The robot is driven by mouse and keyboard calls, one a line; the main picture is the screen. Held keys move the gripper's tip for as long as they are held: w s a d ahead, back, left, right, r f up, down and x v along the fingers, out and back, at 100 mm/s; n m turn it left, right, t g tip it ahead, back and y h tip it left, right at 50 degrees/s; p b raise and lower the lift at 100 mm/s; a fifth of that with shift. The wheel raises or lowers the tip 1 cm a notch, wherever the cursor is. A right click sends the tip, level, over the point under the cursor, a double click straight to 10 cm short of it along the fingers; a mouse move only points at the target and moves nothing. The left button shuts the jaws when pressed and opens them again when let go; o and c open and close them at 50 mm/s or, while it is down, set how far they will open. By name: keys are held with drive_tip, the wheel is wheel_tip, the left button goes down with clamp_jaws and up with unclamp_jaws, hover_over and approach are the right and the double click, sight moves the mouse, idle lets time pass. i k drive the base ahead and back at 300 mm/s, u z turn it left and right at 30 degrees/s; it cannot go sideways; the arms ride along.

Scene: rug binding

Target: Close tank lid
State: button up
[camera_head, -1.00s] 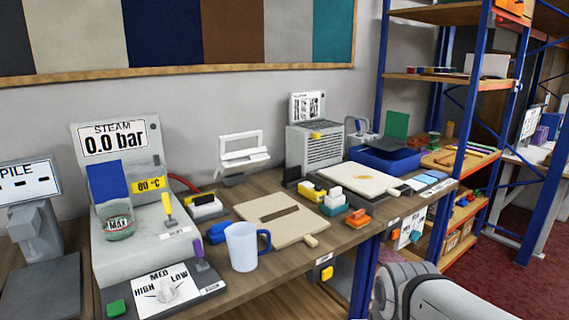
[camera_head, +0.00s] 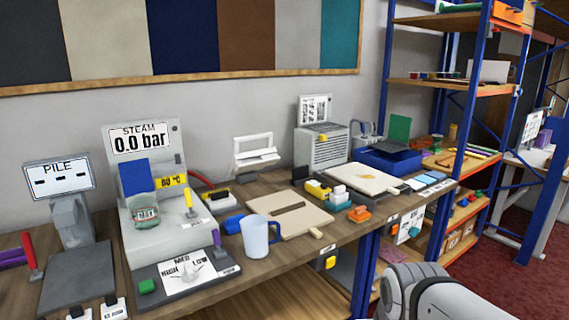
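The steam station (camera_head: 170,235) stands on the left part of the bench, with a display reading 0.0 bar (camera_head: 140,139). A small greenish tank (camera_head: 146,217) with a MAX label is set in its front. A blue flat panel (camera_head: 136,178), which looks like the tank lid, stands raised behind and above the tank, so the tank's top appears open. My gripper is outside the picture; only a pale part of my arm shows at the bottom right, well away from the station.
A blue-white mug (camera_head: 256,239) stands right of the station, before a pressing board (camera_head: 288,215). A yellow lever (camera_head: 188,201) and purple lever (camera_head: 217,240) stick up at the station's right side. The PILE device (camera_head: 68,222) is at left.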

sight(136, 175)
drive_tip(key=u, duration=0.75)
drive_tip(key=i, duration=1.45)
drive_tip(key=u, duration=0.35)
